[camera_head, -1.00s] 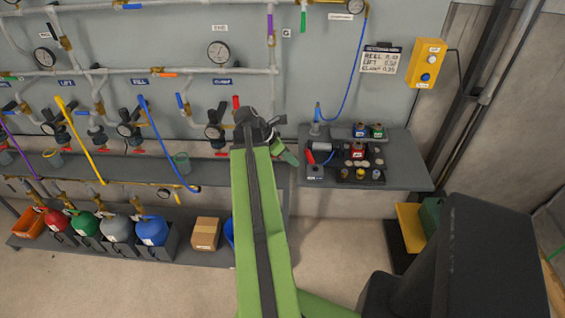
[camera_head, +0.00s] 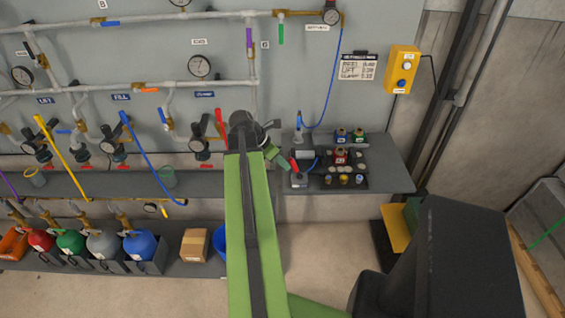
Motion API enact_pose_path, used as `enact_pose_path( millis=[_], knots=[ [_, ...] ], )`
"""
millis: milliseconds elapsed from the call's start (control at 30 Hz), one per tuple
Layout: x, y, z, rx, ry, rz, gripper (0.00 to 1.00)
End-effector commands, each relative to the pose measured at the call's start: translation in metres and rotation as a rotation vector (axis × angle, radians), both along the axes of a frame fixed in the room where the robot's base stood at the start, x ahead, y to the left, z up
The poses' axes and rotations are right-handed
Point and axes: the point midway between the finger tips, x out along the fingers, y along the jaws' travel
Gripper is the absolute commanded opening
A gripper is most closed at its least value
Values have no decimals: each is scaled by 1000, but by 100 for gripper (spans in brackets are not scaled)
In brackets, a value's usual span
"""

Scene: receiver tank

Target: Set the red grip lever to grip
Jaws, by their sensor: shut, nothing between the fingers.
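A small red lever (camera_head: 294,164) shows on a grey fixture (camera_head: 299,180) at the left end of the right-hand shelf. I take it for the grip lever; its marked positions are too small to read. My gripper (camera_head: 284,168), at the end of my short green wrist link, is just left of this lever in the picture. Its fingers are tiny and hard to make out; it looks shut and empty. I cannot tell whether it touches the lever. Another red handle (camera_head: 219,116) stands upright on the pipework near the clamp label (camera_head: 204,93).
Several bottles and small pots sit in a dark tray (camera_head: 322,180) right of the fixture. A blue hose (camera_head: 339,75) hangs down to the shelf (camera_head: 392,172). A yellow button box (camera_head: 402,69) is on the wall. Gas cylinders and a cardboard box (camera_head: 195,245) stand below left.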

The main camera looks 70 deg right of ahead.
Motion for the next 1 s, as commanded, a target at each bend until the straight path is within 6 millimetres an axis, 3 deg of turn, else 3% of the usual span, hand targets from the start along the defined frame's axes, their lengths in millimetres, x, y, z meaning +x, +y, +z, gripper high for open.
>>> enact_pose_path(
  millis=[367, 633, 1000],
  knots=[
    [-11, -4, 11, 38, -101, -4, 0],
    [-31, -12, 21, 115, -305, -7, 0],
    [-57, -24, 19, 224, -588, -6, 0]
  ],
)
